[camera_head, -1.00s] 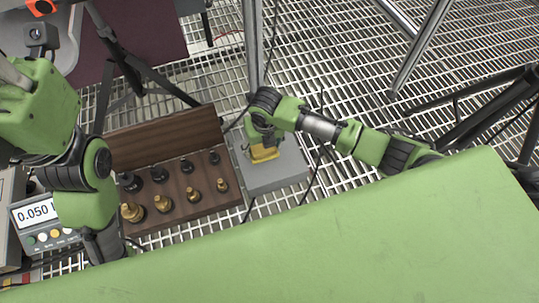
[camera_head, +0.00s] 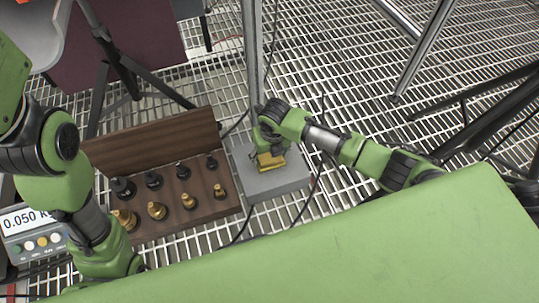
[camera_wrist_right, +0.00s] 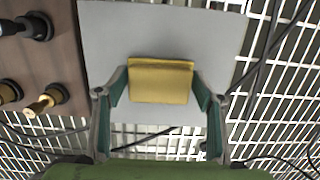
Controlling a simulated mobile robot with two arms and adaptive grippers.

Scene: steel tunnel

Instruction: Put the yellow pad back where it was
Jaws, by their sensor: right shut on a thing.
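The yellow pad (camera_head: 270,161) is at the grey block (camera_head: 274,185), over its top face. My right gripper (camera_head: 268,150) is shut on the pad from above. In the right wrist view the yellow pad (camera_wrist_right: 161,80) sits between the two fingers of my right gripper (camera_wrist_right: 160,92), with the grey surface (camera_wrist_right: 110,40) behind it. I cannot tell whether the pad touches the block. My left arm (camera_head: 60,170) comes in from the left; its gripper is not in view.
A wooden case (camera_head: 215,208) with several black and brass weights stands left of the grey block. A scale display (camera_head: 22,220) reading 0.050 is at the far left. Dark cables run beside the block over the grating floor (camera_head: 330,60). Tripod legs (camera_head: 130,70) stand behind.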

